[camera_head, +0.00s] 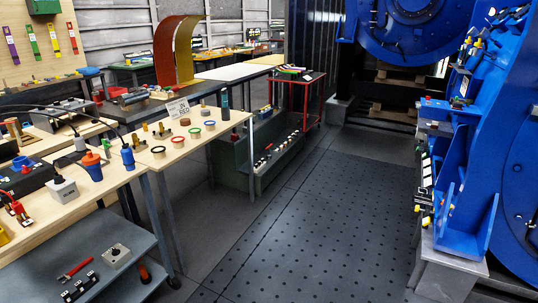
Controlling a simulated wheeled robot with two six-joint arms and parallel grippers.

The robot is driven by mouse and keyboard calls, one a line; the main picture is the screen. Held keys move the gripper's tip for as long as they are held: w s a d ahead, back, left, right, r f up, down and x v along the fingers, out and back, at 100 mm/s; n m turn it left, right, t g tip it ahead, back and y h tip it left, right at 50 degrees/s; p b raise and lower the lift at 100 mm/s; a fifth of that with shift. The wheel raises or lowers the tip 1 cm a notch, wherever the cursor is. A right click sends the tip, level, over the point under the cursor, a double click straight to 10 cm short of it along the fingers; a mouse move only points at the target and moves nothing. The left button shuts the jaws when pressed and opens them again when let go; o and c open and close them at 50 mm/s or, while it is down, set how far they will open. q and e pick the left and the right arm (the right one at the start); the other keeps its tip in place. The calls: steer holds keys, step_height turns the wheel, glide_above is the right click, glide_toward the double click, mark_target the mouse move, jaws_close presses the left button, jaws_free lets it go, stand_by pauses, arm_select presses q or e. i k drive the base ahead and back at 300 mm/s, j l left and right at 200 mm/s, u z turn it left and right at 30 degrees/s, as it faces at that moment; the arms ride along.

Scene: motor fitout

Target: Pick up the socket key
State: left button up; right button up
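I cannot single out the socket key for certain among the many small tools. A red-handled tool (74,270) lies on the lower shelf of the near left bench. A dark upright cylinder (225,103) stands at the right edge of the wooden worktop. Neither of my grippers shows in the head view, so their state and any contact are hidden.
The wooden workbench (205,136) on the left holds rings, connectors and boxes. A grey lower shelf (135,236) juts out below. A red cart (297,86) stands behind. Large blue machinery (480,150) fills the right. The dark perforated floor (320,215) between is clear.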

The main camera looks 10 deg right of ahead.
mark_target(268, 156)
steer(key=i+l+z, duration=0.35)
steer(key=i, duration=0.45)
steer(key=i+z, duration=0.3)
steer(key=i, duration=0.55)
steer(key=i+l+u, duration=0.1)
steer(key=i, duration=1.6)
